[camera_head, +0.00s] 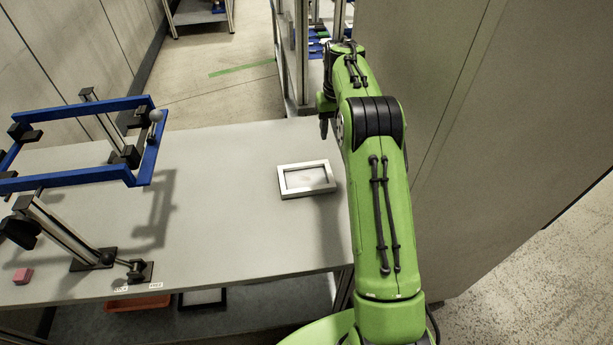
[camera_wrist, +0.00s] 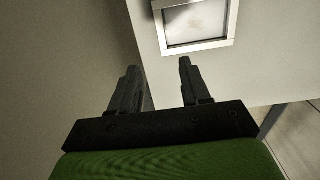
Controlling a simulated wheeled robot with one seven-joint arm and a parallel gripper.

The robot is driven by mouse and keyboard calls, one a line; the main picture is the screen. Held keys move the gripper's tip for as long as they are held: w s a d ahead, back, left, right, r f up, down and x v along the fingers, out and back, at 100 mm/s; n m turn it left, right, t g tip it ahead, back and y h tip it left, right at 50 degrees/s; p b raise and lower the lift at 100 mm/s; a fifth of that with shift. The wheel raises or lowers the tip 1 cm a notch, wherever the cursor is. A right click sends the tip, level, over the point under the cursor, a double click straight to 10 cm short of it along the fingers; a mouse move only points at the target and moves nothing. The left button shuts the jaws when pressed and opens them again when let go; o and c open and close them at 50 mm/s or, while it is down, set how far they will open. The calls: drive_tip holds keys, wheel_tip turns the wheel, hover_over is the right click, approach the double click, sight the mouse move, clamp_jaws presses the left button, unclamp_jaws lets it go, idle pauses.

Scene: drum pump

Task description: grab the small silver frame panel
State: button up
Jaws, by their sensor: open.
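The small silver frame panel (camera_head: 283,188) lies flat on the grey table near its right edge in the head view. It is a rectangular silver rim around a pale middle. In the wrist view the frame panel (camera_wrist: 195,45) shows at the top, cut off by the picture's upper edge. My gripper (camera_wrist: 160,66) is open, with nothing between its two dark fingers. The frame panel lies beyond the fingertips, a little to the right, and is not between them.
The grey table (camera_head: 235,235) is clear around the frame panel. A blue frame fixture (camera_head: 75,182) on metal posts stands at the left, with a pink block (camera_head: 22,276) near it. A tall grey wall (camera_head: 440,90) rises close on my arm's right. Shelves stand behind.

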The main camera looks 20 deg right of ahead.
sight(329, 172)
wheel_tip(329, 172, down, 16)
drive_tip(key=shift+a+f+b, duration=0.1)
drive_tip(key=shift+f+b, duration=0.05)
drive_tip(key=shift+b, duration=1)
clamp_jaws()
